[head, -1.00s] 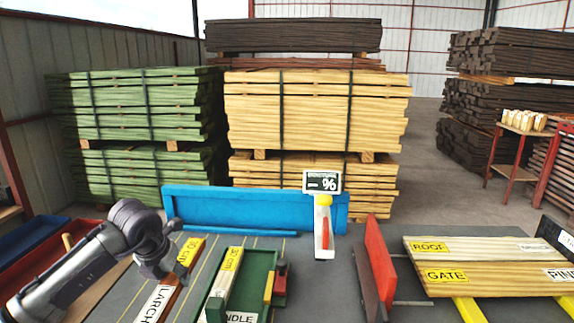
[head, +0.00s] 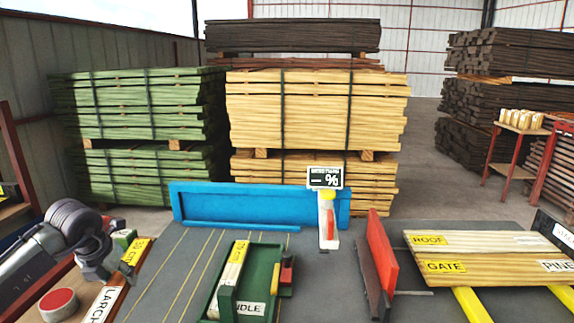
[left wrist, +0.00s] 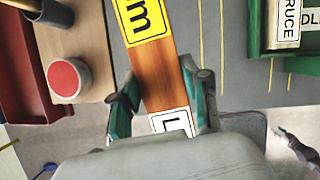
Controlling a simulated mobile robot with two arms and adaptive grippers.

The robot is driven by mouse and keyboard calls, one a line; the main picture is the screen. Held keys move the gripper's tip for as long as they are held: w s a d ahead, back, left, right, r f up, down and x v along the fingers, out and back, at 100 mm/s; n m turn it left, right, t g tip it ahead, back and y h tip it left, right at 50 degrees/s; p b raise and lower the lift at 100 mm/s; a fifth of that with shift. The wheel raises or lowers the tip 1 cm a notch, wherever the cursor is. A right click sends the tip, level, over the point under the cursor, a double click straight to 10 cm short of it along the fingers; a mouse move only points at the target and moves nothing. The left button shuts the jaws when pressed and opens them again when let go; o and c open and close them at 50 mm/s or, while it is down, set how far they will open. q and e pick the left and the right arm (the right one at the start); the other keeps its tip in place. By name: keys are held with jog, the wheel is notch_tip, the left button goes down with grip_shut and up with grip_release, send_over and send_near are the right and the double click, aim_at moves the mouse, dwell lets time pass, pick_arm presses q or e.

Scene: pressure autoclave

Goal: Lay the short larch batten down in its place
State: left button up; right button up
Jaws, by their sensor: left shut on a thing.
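My left gripper (head: 112,264) is shut on the short larch batten (head: 105,296) at the lower left of the head view. The batten is reddish brown, with a yellow length label and a white label starting "LARCH". In the left wrist view my left gripper (left wrist: 165,88) has its two teal fingers on either side of the batten (left wrist: 160,75), which lies between them; its lower end is hidden behind the gripper body. A green holder (head: 276,256) on the grey bench contains a pale labelled batten. A small dark shape at the lower right of the wrist view may be my right gripper (left wrist: 295,147).
The grey bench (head: 175,285) has yellow lines and free room left of the green holder. A blue trough (head: 260,205) stands along its back. A red-topped tin (head: 58,300) is at the left. A red upright board (head: 382,262) and a labelled pine panel (head: 475,250) are at the right.

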pick_arm(q)
jog(key=shift+s+a+f+m+h, duration=0.2)
jog(key=shift+s+a+m+h, duration=0.1)
jog(key=shift+s+a+m, duration=0.5)
jog(key=s+d+f+m+g, duration=0.3)
jog(key=s+d+m+g, duration=0.3)
jog(key=s+m, duration=0.8)
jog(key=s+d+f+m+g, duration=0.25)
jog(key=s+d+m, duration=0.5)
jog(key=m, duration=1.25)
jog(key=d+r+m+p, duration=0.1)
jog(key=d+r+p, duration=0.2)
jog(key=d, duration=0.4)
jog(key=shift+r+m+p, duration=0.3)
jog(key=shift+r, duration=0.2)
pick_arm(e)
jog(key=r, duration=0.3)
jog(key=shift+s+a+r, duration=0.2)
jog(key=shift+a+r, duration=0.05)
jog(key=shift+a, duration=0.05)
pick_arm(q)
jog(key=shift+g, duration=0.25)
